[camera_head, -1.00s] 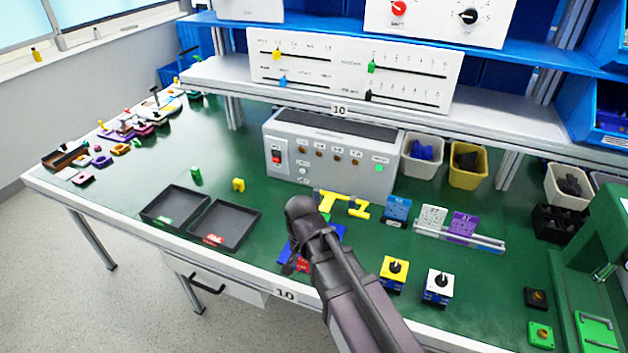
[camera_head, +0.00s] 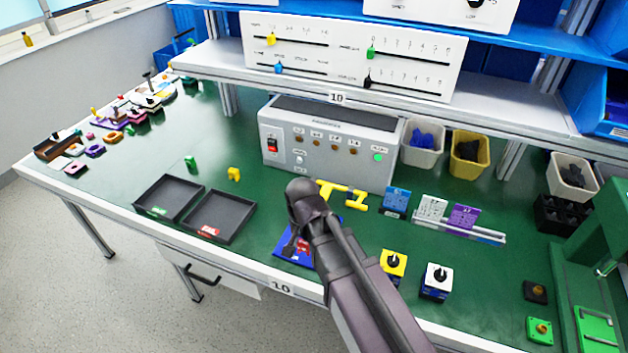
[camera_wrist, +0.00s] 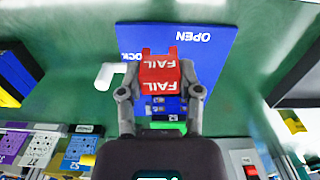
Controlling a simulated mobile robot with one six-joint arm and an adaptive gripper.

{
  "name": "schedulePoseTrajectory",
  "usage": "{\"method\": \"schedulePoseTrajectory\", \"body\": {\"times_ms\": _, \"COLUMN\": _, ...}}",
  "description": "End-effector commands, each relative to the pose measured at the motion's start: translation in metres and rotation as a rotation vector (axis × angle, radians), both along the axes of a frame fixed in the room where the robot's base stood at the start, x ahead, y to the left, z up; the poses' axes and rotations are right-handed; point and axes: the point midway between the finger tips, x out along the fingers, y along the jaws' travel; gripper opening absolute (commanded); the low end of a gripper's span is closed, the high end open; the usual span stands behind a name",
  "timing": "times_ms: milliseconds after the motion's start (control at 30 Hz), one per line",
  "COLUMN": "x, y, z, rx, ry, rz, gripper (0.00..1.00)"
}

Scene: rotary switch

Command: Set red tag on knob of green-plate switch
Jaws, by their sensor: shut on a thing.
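My gripper (camera_wrist: 160,92) is shut on a red tag (camera_wrist: 160,72) marked FAIL, which sits between the two fingers in the wrist view. A blue board (camera_wrist: 205,45) marked OPEN lies behind it. A blue piece with small marks and a green edge show just below the tag; I cannot tell whether they are held too. In the head view my gripper (camera_head: 296,243) is over the blue board (camera_head: 283,252), partly hidden by my arm. The green-plate switch (camera_head: 540,330), with a brass-coloured knob, is at the lower right, well away from my gripper.
A black-plate switch (camera_head: 535,292) lies just behind the green one. Yellow (camera_head: 393,263) and white (camera_head: 437,281) switch boxes stand between my arm and it. A green machine (camera_head: 600,270) bounds the right. Two dark trays (camera_head: 245,225) lie left; a grey console (camera_head: 325,150) stands behind.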

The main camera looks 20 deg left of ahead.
Motion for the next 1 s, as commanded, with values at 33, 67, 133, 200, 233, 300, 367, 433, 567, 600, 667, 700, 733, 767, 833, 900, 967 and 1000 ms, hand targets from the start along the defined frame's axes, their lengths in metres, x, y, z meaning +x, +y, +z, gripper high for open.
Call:
{"method": "schedulePoseTrajectory", "body": {"times_ms": 33, "x": 0.002, "y": 0.001, "z": 0.005, "rx": 0.0, "ry": 0.0, "rz": -0.001, "gripper": 0.19}}
{"method": "schedulePoseTrajectory", "body": {"times_ms": 67, "x": 0.004, "y": 0.002, "z": 0.007, "rx": 0.0, "ry": 0.0, "rz": -0.001, "gripper": 0.19}}
{"method": "schedulePoseTrajectory", "body": {"times_ms": 133, "x": 0.009, "y": 0.003, "z": 0.013, "rx": 0.0, "ry": 0.0, "rz": -0.004, "gripper": 0.19}}
{"method": "schedulePoseTrajectory", "body": {"times_ms": 200, "x": 0.015, "y": 0.005, "z": 0.021, "rx": 0.0, "ry": 0.0, "rz": -0.008, "gripper": 0.19}}
{"method": "schedulePoseTrajectory", "body": {"times_ms": 233, "x": 0.018, "y": 0.005, "z": 0.024, "rx": 0.0, "ry": 0.0, "rz": -0.01, "gripper": 0.19}}
{"method": "schedulePoseTrajectory", "body": {"times_ms": 300, "x": 0.026, "y": 0.007, "z": 0.035, "rx": 0.0, "ry": 0.0, "rz": -0.015, "gripper": 0.19}}
{"method": "schedulePoseTrajectory", "body": {"times_ms": 367, "x": 0.034, "y": 0.008, "z": 0.044, "rx": 0.0, "ry": -0.001, "rz": -0.02, "gripper": 0.19}}
{"method": "schedulePoseTrajectory", "body": {"times_ms": 433, "x": 0.044, "y": 0.009, "z": 0.056, "rx": 0.0, "ry": -0.001, "rz": -0.027, "gripper": 0.19}}
{"method": "schedulePoseTrajectory", "body": {"times_ms": 567, "x": 0.064, "y": 0.012, "z": 0.078, "rx": 0.0, "ry": -0.001, "rz": -0.039, "gripper": 0.19}}
{"method": "schedulePoseTrajectory", "body": {"times_ms": 600, "x": 0.07, "y": 0.012, "z": 0.084, "rx": 0.0, "ry": -0.001, "rz": -0.043, "gripper": 0.19}}
{"method": "schedulePoseTrajectory", "body": {"times_ms": 667, "x": 0.079, "y": 0.013, "z": 0.093, "rx": 0.0, "ry": -0.001, "rz": -0.049, "gripper": 0.19}}
{"method": "schedulePoseTrajectory", "body": {"times_ms": 700, "x": 0.084, "y": 0.013, "z": 0.099, "rx": 0.0, "ry": -0.001, "rz": -0.053, "gripper": 0.19}}
{"method": "schedulePoseTrajectory", "body": {"times_ms": 733, "x": 0.088, "y": 0.013, "z": 0.102, "rx": 0.0, "ry": -0.001, "rz": -0.056, "gripper": 0.19}}
{"method": "schedulePoseTrajectory", "body": {"times_ms": 767, "x": 0.091, "y": 0.013, "z": 0.106, "rx": 0.0, "ry": -0.001, "rz": -0.058, "gripper": 0.19}}
{"method": "schedulePoseTrajectory", "body": {"times_ms": 833, "x": 0.098, "y": 0.013, "z": 0.113, "rx": 0.0, "ry": -0.001, "rz": -0.062, "gripper": 0.19}}
{"method": "schedulePoseTrajectory", "body": {"times_ms": 900, "x": 0.104, "y": 0.013, "z": 0.118, "rx": 0.0, "ry": -0.002, "rz": -0.066, "gripper": 0.19}}
{"method": "schedulePoseTrajectory", "body": {"times_ms": 967, "x": 0.107, "y": 0.013, "z": 0.121, "rx": 0.0, "ry": -0.002, "rz": -0.069, "gripper": 0.19}}
{"method": "schedulePoseTrajectory", "body": {"times_ms": 1000, "x": 0.109, "y": 0.013, "z": 0.122, "rx": 0.0, "ry": -0.002, "rz": -0.07, "gripper": 0.19}}
